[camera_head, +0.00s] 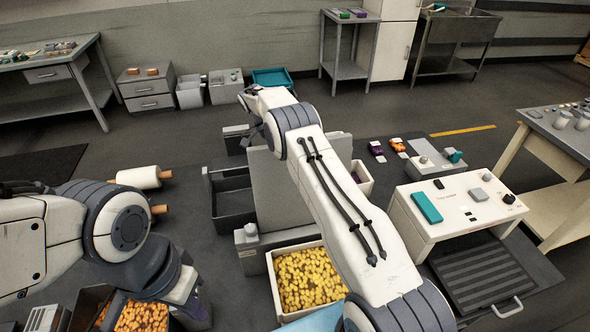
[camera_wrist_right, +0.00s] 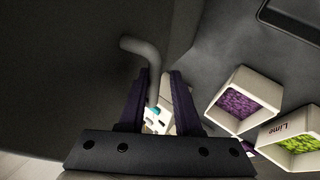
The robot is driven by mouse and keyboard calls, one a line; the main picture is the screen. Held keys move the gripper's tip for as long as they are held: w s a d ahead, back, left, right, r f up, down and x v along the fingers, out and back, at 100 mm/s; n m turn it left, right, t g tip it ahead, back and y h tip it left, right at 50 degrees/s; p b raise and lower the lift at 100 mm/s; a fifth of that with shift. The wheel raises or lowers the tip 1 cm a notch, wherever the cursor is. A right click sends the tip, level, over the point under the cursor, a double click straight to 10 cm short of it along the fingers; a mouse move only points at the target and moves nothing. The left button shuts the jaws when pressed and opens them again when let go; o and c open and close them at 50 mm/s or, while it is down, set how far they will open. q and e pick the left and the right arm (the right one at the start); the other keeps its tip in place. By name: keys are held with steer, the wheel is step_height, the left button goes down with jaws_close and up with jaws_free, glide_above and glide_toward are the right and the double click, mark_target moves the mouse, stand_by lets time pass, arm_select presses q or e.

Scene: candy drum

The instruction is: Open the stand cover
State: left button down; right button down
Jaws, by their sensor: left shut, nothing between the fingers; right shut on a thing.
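The stand cover (camera_head: 265,190) is a grey panel standing steeply raised in the middle of the head view, partly hidden by my right arm. In the right wrist view a grey bent handle (camera_wrist_right: 143,52) joins a large dark grey surface. My right gripper (camera_wrist_right: 160,84) is shut on this handle, its dark purple fingers on either side. In the head view its wrist reaches over to the far side of the panel, and the fingertips are hard to make out. My left gripper (camera_head: 193,308) is at the lower left, pointing down, shut and empty, apart from the cover.
A bin of yellow candy (camera_head: 308,280) stands below the cover, and orange candy (camera_head: 142,316) lies lower left. A dark open crate (camera_head: 232,199) is left of the cover. A white control panel (camera_head: 457,207) stands right. The wrist view shows purple (camera_wrist_right: 240,103) and lime (camera_wrist_right: 298,143) bins.

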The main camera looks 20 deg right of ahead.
steer(key=c, duration=0.8)
jaws_free()
steer(key=shift+w+f, duration=0.45)
steer(key=shift+f, duration=0.05)
steer(key=shift+c, duration=0.2)
arm_select(q)
steer(key=shift+w+f, duration=0.15)
steer(key=shift+w, duration=0.05)
steer(key=shift+f, duration=0.1)
arm_select(e)
steer(key=shift+r, duration=0.2)
